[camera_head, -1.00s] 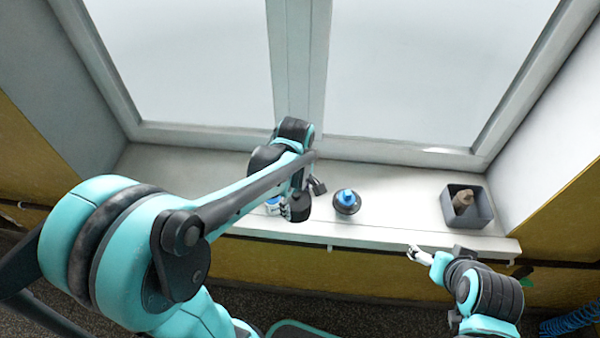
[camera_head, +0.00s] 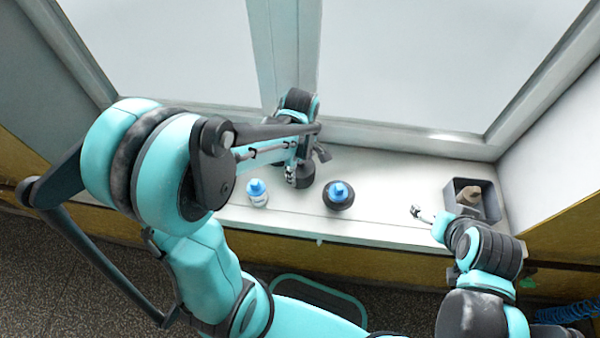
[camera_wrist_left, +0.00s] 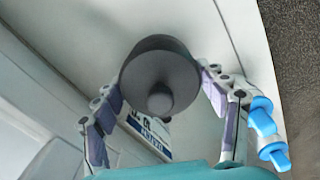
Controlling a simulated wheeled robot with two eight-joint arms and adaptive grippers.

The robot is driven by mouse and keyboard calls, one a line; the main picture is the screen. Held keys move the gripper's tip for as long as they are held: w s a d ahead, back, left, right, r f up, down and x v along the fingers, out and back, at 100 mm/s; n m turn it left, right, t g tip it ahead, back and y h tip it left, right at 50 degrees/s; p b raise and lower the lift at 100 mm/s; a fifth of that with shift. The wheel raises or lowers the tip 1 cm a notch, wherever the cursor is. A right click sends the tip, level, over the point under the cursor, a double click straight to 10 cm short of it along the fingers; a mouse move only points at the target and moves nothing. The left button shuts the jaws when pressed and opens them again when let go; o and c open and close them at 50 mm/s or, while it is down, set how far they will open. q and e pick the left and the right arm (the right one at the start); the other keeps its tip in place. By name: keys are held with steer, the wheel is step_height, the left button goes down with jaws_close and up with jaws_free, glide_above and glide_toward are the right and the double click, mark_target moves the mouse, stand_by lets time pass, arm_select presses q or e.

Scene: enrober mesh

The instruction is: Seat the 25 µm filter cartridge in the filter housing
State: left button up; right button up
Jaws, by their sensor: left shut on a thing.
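My left gripper (camera_head: 298,172) is over the window sill, shut on a dark grey round piece. In the left wrist view this grey piece (camera_wrist_left: 160,72), a disc with a small central knob, sits between both fingers. It looks like a lid. A dark round housing (camera_head: 339,206) stands on the sill to its right with a blue-topped cartridge (camera_head: 338,191) in it. A white cartridge with a blue top (camera_head: 257,193) stands upright to the left. Their ratings are not readable. My right gripper (camera_head: 420,213) is near the sill's right part; its jaw opening is unclear.
A dark open tray (camera_head: 490,192) holding a brown piece (camera_head: 470,201) stands at the sill's right end. The window frame (camera_head: 400,140) rises behind the sill. The sill (camera_head: 385,205) is clear between the housing and my right gripper.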

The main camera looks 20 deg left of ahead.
mark_target(300, 173)
arm_select(q)
step_height(300, 173, down, 3)
steer(key=shift+r+b, duration=0.1)
steer(key=shift+b, duration=0.3)
steer(key=o, duration=1.2)
steer(key=shift+o, duration=0.2)
